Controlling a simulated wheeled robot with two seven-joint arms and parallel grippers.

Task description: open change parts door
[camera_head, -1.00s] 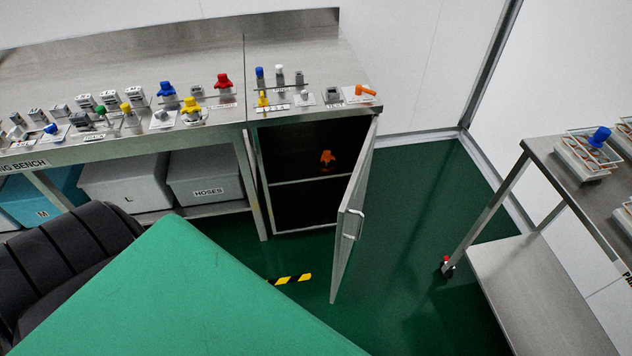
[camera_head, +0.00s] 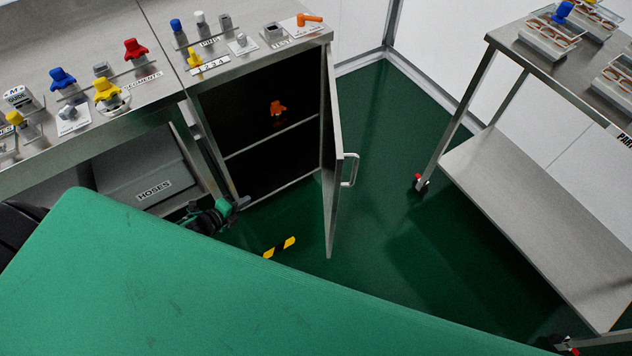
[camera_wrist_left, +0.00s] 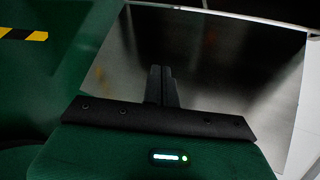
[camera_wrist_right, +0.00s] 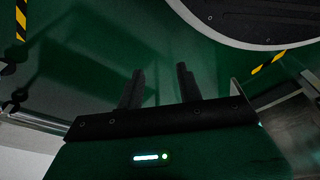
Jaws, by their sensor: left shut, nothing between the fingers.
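The cabinet door (camera_head: 334,170) stands swung outward from the cabinet on its right side, with a bar handle (camera_head: 350,170) on its outer face. The cabinet interior (camera_head: 235,140) is dark, with an orange part (camera_head: 277,109) above a shelf. My left gripper (camera_head: 243,203) is shut and empty, low in front of the cabinet opening, left of the door. In the left wrist view its closed fingers (camera_wrist_left: 160,70) show before a grey metal panel (camera_wrist_left: 215,65), apparently the door; contact cannot be told. My right gripper (camera_wrist_right: 160,70) is open and empty over green floor, outside the head view.
The bench at left carries several coloured parts, including a red one (camera_head: 135,49); a HOSES bin (camera_head: 150,185) sits below. A steel cart (camera_head: 540,215) stands at right. Green floor (camera_head: 400,220) is clear between door and cart. Yellow-black tape (camera_head: 279,247) marks the floor.

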